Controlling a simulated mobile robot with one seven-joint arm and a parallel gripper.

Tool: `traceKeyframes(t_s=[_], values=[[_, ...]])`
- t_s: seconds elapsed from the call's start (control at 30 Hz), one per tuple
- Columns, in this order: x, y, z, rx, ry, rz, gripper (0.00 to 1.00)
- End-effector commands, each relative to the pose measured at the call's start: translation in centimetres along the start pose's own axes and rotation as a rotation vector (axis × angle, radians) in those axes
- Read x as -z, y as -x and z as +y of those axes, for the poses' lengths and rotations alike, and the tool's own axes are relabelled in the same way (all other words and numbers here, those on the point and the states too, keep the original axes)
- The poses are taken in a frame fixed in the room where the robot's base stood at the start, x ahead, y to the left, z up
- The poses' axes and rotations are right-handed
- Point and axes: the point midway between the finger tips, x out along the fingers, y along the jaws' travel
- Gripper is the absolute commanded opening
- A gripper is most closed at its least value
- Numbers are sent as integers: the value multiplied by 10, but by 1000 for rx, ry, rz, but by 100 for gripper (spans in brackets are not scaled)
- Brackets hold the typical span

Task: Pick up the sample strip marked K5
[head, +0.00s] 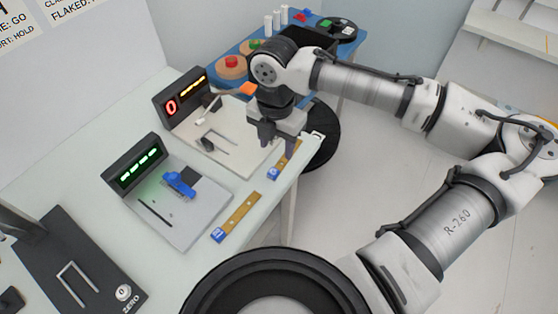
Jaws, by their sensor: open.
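Two tan sample strips with blue end labels lie along the right edge of the white table. The nearer strip (241,209) lies beside the front station, and the farther strip (284,161) beside the back station. The lettering on both labels is too small to read, so I cannot tell which is marked K5. My gripper (278,143) points down with its fingers apart and empty. In the picture it appears just over the far end of the farther strip. I cannot tell its exact height, and the gripper may hide part of that strip's far end.
The front station (200,226) has a green-lit display (137,165) and a blue clamp (180,184). The back station (181,128) has a red and orange display (183,97). A blue table (234,92) with several items stands behind. Open floor (350,215) lies right.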

Motion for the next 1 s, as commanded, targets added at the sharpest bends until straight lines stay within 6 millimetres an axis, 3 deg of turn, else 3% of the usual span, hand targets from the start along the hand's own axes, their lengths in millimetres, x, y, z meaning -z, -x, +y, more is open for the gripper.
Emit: traceKeyframes(t_s=[0.13,0.43,0.7,1.0], values=[[0,-25,0,1,0,1,47],[2,-46,1,0,1,-1,47],[4,-82,4,-1,0,0,47],[3,-90,4,-2,1,-1,47]])
